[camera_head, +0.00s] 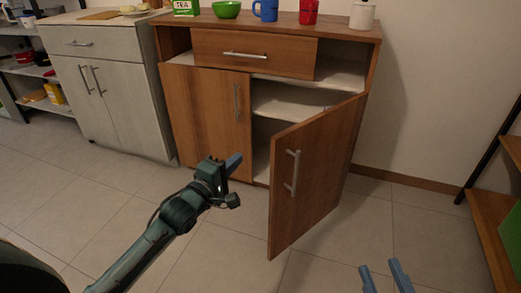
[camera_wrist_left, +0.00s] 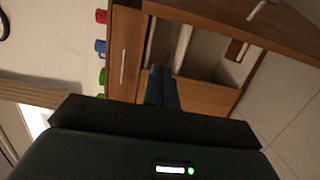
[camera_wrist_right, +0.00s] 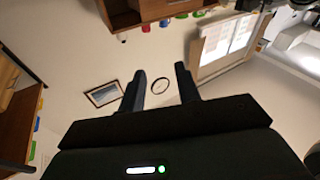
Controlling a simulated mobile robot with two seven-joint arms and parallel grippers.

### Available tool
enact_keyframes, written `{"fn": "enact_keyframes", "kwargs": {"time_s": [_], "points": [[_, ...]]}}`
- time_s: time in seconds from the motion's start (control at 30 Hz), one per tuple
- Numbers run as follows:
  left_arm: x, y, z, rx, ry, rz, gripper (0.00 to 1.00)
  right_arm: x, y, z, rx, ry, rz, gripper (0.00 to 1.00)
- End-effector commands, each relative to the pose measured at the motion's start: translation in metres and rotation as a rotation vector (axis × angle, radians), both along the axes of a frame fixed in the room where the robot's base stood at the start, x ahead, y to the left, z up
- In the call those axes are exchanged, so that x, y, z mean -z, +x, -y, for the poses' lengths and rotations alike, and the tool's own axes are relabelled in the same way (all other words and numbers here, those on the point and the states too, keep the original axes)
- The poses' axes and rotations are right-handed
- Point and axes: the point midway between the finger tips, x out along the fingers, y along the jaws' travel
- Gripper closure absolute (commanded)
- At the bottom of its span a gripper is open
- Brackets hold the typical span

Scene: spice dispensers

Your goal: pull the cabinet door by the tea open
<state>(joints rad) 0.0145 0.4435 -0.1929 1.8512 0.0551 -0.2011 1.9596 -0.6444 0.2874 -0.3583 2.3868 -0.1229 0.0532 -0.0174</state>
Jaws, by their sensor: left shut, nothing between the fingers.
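The brown wooden cabinet (camera_head: 285,85) has its right door (camera_head: 315,170) standing wide open, with a silver bar handle (camera_head: 292,172). Its left door (camera_head: 205,110) is shut. The green tea box (camera_head: 186,7) stands on the cabinet top at the left. My left gripper (camera_head: 233,163) is shut and empty, in front of the cabinet and left of the open door, apart from its handle. The left wrist view shows its fingers (camera_wrist_left: 160,86) together, facing the cabinet. My right gripper (camera_head: 386,277) is low at the right, away from the door; its fingers are apart and empty in the right wrist view (camera_wrist_right: 159,88).
A green bowl (camera_head: 227,9), blue mug (camera_head: 265,10), red mug (camera_head: 308,11) and white jar (camera_head: 362,14) stand on the cabinet. A grey cabinet (camera_head: 105,85) is at the left, a wooden shelf (camera_head: 497,235) at the right. The tiled floor between is clear.

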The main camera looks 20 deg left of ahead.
Motion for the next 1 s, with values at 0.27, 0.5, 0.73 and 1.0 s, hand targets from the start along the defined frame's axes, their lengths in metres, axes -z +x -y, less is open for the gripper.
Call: {"fn": "enact_keyframes", "kwargs": {"time_s": [0.27, 0.5, 0.73, 1.0], "points": [[0.002, 0.049, 0.010, -0.001, 0.006, 0.005, 1.00, 0.004, 0.001, -0.003, -0.019, 0.051, 0.005, 0.67], [0.002, 0.091, 0.019, -0.002, 0.006, 0.004, 1.00, 0.004, 0.001, -0.005, -0.040, 0.095, 0.007, 0.67], [0.002, 0.072, 0.047, 0.002, 0.005, 0.001, 1.00, -0.006, 0.003, -0.006, -0.055, 0.097, 0.068, 0.67], [0.000, 0.067, 0.054, -0.001, 0.005, 0.001, 1.00, -0.020, 0.007, -0.005, -0.058, 0.091, 0.130, 0.67]]}}
